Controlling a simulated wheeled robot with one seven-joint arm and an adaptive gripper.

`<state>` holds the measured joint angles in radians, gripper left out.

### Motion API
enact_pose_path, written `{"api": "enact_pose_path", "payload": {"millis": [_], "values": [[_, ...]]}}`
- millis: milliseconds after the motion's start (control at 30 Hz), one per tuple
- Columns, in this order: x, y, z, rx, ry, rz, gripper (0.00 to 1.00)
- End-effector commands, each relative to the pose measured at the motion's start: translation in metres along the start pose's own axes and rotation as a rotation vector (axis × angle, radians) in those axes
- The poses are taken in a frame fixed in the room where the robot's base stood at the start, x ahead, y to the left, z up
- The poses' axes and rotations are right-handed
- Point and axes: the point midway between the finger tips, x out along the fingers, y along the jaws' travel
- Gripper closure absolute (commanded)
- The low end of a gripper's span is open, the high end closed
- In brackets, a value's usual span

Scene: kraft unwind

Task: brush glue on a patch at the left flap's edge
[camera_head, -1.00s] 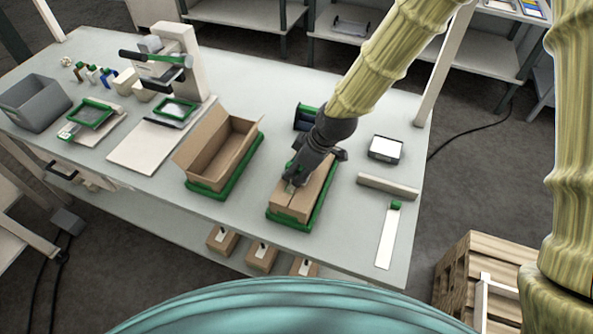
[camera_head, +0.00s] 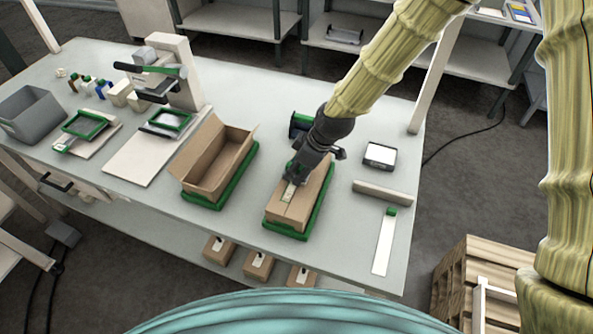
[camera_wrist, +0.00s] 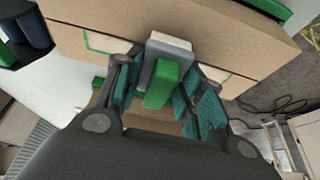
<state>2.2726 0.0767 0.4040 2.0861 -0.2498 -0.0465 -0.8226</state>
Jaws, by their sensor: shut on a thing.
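My gripper (camera_head: 294,179) is over the closed cardboard box (camera_head: 286,213), which sits in a green tray (camera_head: 285,231). In the wrist view my gripper (camera_wrist: 166,84) is shut on a brush with a green handle (camera_wrist: 162,86) and a pale grey head (camera_wrist: 169,46). The brush head is at the box top (camera_wrist: 215,25), close to the flap edge; whether it touches is hard to tell. A pale, green-outlined patch (camera_wrist: 106,42) shows left of the brush, and another pale patch (camera_wrist: 212,73) right of it, partly behind my finger. A pale strip (camera_head: 289,191) shows on the box in the head view.
An open box (camera_head: 217,165) stands in a green tray to the left. A dark-edged device (camera_head: 380,155), a grey bar (camera_head: 382,193) and a white strip with a green end (camera_head: 384,245) lie to the right. A dark green-edged holder (camera_head: 301,124) stands behind my gripper.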

Motion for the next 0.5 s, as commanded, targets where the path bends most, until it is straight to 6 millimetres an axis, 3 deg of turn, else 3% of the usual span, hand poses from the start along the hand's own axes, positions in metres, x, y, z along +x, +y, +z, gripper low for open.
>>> {"api": "enact_pose_path", "payload": {"millis": [500], "values": [[0.000,0.018,0.000,0.002,0.001,0.000,0.80]]}}
